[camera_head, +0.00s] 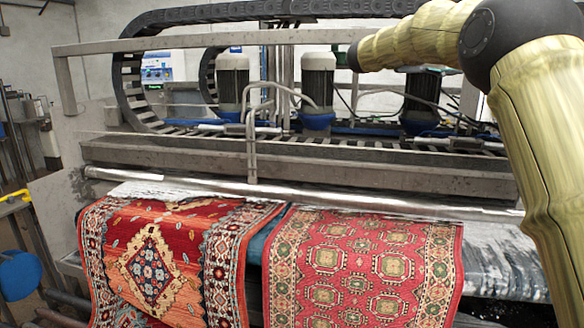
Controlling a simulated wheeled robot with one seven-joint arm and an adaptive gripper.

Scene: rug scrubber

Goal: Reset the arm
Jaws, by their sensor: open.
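My arm (541,140) rises along the right edge in yellow-green, bamboo-like links. It bends at a dark round joint (490,38) at the top right. From there another link of my arm (415,38) reaches left and ends in a small dark piece in front of the machine's upper part. No gripper fingers can be made out, so my gripper is not visible. Nothing is seen held by the arm.
A large rug-scrubbing machine (300,160) with motors and a metal roller fills the middle. Two patterned red rugs, one on the left (180,255) and one on the right (360,265), hang over its front. A blue round object (20,274) stands at the lower left.

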